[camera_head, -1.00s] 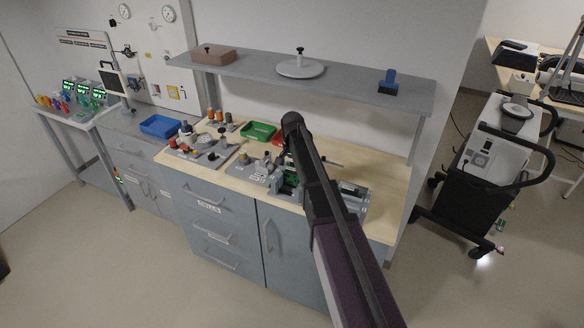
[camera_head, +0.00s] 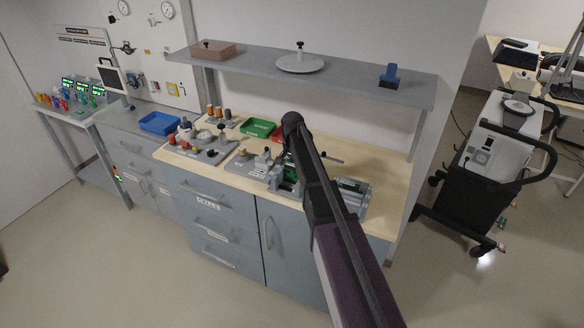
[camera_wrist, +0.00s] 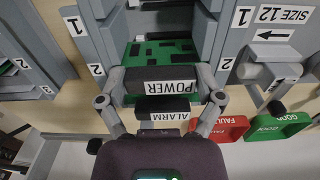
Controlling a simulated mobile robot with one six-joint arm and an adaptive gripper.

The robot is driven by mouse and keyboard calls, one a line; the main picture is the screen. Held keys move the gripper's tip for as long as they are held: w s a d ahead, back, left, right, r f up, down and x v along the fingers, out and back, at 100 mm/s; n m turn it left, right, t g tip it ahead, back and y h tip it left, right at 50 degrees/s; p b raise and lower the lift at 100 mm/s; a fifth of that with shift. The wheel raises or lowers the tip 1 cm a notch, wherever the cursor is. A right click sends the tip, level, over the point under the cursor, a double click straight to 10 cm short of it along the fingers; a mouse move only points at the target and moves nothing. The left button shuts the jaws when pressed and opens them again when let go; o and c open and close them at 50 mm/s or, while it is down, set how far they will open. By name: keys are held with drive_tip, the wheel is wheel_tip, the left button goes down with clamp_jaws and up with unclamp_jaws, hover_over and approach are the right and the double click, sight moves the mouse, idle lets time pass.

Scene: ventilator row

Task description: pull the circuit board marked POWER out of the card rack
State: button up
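The POWER circuit board shows in the wrist view as a dark front bar (camera_wrist: 160,78) with a white POWER label, upside down, and a green board (camera_wrist: 160,49) behind it. It sits between the grey walls of the card rack (camera_wrist: 91,45). My gripper (camera_wrist: 162,82) has one finger at each end of this bar, with no clear gap at either side. A second dark bar labelled ALARM (camera_wrist: 162,112) lies just below, nearer my wrist. In the head view the rack (camera_head: 287,187) is partly hidden behind my arm.
A red FAULT tray (camera_wrist: 228,128) and a green GOOD tray (camera_wrist: 280,126) lie to the right in the wrist view. A grey SIZE 12 fixture (camera_wrist: 268,68) stands beside the rack. A shelf (camera_head: 345,82) hangs above the bench.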

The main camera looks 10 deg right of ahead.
drive_tip(key=o, duration=0.4)
drive_tip(key=shift+s, duration=0.1)
drive_tip(key=c, duration=0.4)
drive_tip(key=shift+r, duration=0.15)
drive_tip(key=shift+r+p, duration=0.5)
drive_tip(key=shift+p, duration=0.2)
drive_tip(key=shift+r+p, duration=3.65)
